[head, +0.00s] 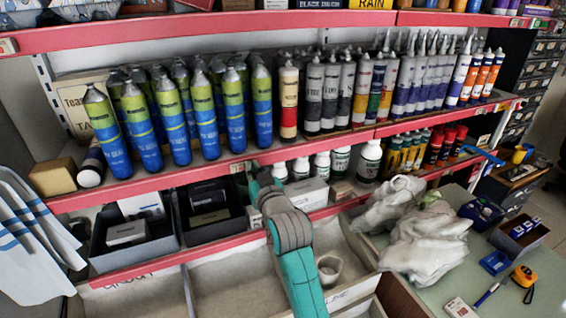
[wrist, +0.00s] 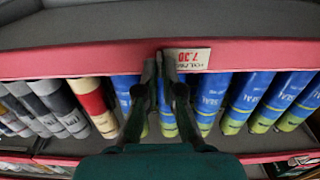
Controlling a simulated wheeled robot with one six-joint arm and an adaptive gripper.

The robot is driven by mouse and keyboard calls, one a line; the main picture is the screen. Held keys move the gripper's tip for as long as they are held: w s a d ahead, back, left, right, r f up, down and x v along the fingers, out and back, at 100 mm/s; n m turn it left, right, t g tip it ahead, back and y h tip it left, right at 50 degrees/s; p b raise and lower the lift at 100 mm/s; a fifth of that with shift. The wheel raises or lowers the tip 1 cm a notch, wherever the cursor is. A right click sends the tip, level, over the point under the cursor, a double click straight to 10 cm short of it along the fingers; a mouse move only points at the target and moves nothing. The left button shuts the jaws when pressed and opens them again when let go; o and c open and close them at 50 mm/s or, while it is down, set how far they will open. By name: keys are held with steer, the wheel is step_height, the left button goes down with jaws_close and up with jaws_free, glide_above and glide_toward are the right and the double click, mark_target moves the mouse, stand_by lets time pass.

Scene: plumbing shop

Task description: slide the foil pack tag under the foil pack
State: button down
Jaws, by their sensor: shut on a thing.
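The tag (wrist: 187,61) is a small white price card with red figures, on the red shelf edge; its writing is upside down in the wrist view. It also shows in the head view (head: 237,168). My gripper (wrist: 166,56) is shut on the tag's side edge; in the head view my gripper (head: 251,172) is at the middle shelf's front edge. Blue-and-green packs (head: 203,115) with silvery tops, which look like the foil packs, stand in rows on that shelf, just behind and left of the tag. They also show in the wrist view (wrist: 210,95).
A red-and-cream tube (head: 288,100) and grey tubes (head: 322,95) stand right of the packs. White bottles (head: 370,160) and dark bins (head: 210,210) are below. Crumpled grey bags (head: 430,235) lie on the counter at right. The red strip left of the tag is clear.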

mark_target(228, 168)
steer(key=a, duration=0.2)
steer(key=s+a, duration=0.1)
steer(key=a, duration=0.2)
steer(key=shift+s+a, duration=0.3)
steer(key=shift+s, duration=0.1)
steer(key=c, duration=1.3)
jaws_free()
steer(key=shift+s, duration=0.1)
steer(key=v, duration=1.1)
steer(key=shift+s+d, duration=0.15)
steer(key=shift+s, duration=0.2)
